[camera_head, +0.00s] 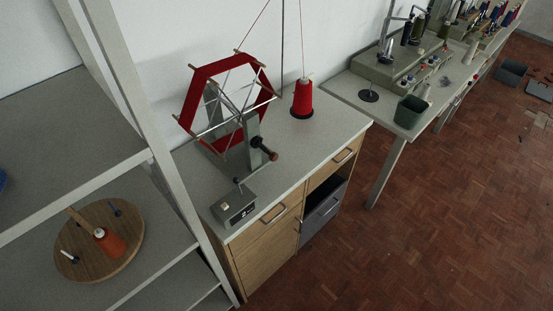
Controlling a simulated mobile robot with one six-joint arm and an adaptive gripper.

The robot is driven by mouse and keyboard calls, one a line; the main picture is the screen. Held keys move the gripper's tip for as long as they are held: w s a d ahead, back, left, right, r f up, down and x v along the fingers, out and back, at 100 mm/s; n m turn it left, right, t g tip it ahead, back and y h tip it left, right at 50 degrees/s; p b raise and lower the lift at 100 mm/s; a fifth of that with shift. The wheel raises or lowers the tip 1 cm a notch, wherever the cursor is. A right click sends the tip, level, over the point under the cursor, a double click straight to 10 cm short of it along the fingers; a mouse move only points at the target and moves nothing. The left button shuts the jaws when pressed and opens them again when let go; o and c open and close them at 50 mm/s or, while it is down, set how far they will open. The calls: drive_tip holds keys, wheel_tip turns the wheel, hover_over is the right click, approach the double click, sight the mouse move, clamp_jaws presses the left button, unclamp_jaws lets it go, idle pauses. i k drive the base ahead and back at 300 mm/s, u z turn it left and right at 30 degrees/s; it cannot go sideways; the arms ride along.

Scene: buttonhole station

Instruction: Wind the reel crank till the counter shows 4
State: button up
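The reel (187,106) is a hexagonal frame with a broad red band of thread around it, standing on the grey cabinet top. Its crank (265,149) is a dark arm with a reddish-brown knob, sticking out at the front right of the grey stand. The counter (236,209) is a small grey box in front of the reel, with a dark window whose number is too small to read. A red thread cone (303,98) stands upright right of the reel, with thread running upward from it. My gripper is not in view.
A shelf rack (158,160) at left holds a round wooden board (128,246) with an orange spool (109,243). Right of the wooden cabinet (265,247) is a workbench (345,90) with a green bin (409,112). The parquet floor in front is mostly clear.

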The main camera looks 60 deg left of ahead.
sight(256, 143)
drive_tip(key=z, duration=0.1)
drive_tip(key=k, duration=1.75)
drive_tip(key=u, duration=0.8)
drive_tip(key=i, duration=1)
